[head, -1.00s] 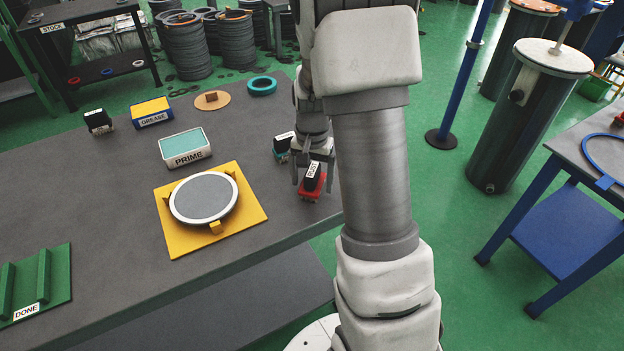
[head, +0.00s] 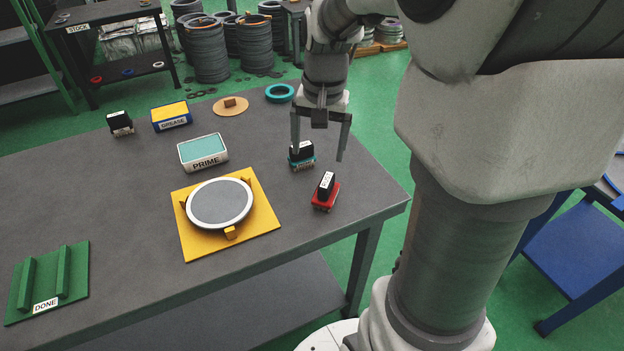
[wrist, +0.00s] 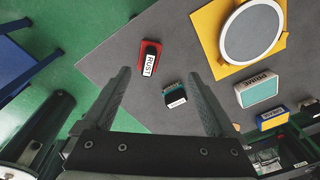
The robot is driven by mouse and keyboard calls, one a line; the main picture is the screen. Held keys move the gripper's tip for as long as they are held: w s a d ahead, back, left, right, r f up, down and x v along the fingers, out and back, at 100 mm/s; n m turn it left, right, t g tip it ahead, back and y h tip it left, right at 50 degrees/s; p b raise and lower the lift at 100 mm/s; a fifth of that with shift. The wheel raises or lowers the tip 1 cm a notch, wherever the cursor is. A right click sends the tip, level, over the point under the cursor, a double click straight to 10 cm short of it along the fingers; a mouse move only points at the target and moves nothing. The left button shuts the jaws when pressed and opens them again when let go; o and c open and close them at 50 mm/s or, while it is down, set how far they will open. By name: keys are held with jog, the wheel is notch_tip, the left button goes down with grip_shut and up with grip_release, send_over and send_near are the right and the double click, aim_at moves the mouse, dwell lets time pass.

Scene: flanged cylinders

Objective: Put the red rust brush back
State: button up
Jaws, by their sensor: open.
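The red rust brush (head: 325,192) stands on the grey table near its right end, its black top with a white RUST label. It also shows in the wrist view (wrist: 149,60), beyond the fingertips. My gripper (head: 318,157) is open and empty, above the table and apart from the brush. In the wrist view its fingers (wrist: 159,75) are spread wide with nothing between their tips. A teal brush with a black top (head: 301,155) stands just behind the red one, partly behind a finger; it also shows in the wrist view (wrist: 174,95).
A yellow plate (head: 258,217) holds a grey disc (head: 220,203) left of the brushes. A green DONE rack (head: 75,275) lies front left.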

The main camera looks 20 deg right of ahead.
jog(key=s+a+r+n+t, duration=0.2)
jog(key=s+a+r+n, duration=0.1)
jog(key=s, duration=0.4)
jog(key=s+a+r+n+t, duration=0.2)
jog(key=s+a+r+n, duration=0.2)
jog(key=s, duration=0.4)
jog(key=shift+a, duration=0.75)
